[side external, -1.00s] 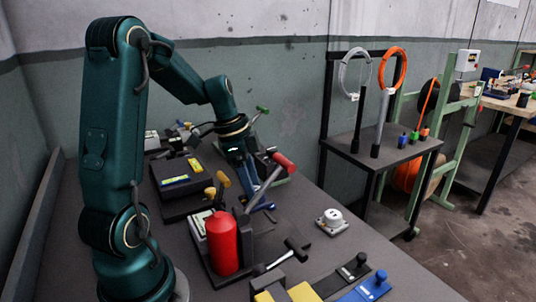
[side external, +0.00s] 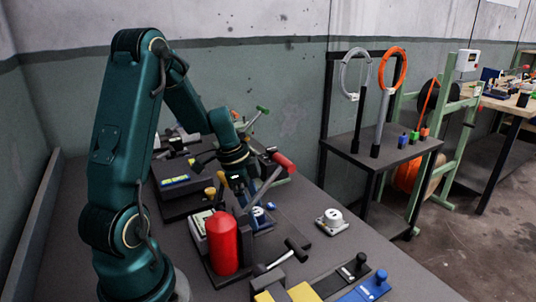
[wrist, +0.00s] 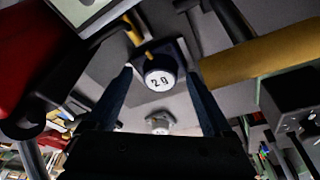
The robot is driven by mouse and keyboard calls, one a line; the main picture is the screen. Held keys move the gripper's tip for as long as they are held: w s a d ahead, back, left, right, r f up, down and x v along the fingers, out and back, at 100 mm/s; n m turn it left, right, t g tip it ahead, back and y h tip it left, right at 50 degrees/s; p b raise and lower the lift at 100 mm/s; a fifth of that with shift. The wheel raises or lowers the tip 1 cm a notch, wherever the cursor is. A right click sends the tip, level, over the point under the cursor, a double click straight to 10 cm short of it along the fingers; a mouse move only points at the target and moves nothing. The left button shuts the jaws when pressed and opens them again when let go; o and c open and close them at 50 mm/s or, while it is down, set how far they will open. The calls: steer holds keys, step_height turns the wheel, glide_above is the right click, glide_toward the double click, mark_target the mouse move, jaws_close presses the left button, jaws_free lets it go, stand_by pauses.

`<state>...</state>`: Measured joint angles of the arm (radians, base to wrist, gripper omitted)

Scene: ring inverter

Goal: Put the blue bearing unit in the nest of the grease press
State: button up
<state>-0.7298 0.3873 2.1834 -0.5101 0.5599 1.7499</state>
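The blue bearing unit (side external: 258,216), with a white round face, sits low at the grease press (side external: 213,268), beside its red cylinder (side external: 222,243) and behind the lever. In the wrist view, the white face of the unit (wrist: 160,80) carries dark marks and the blue body shows behind it. My gripper (wrist: 160,72) is open, with one finger on each side of the unit and visible gaps between. In the side view, my gripper (side external: 243,200) is just above and left of the unit. The nest is largely hidden, so exact seating cannot be told.
The lever's red handle (side external: 284,162) rises close to my gripper. A white bearing unit (side external: 332,221) stands on the table to the right. A black-handled tool (side external: 297,249) and a blue-and-black fixture (side external: 365,287) lie in front.

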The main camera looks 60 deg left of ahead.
steer(key=shift+r, duration=0.1)
steer(key=v, duration=1.2)
steer(key=shift+c, duration=0.3)
stand_by(0.4)
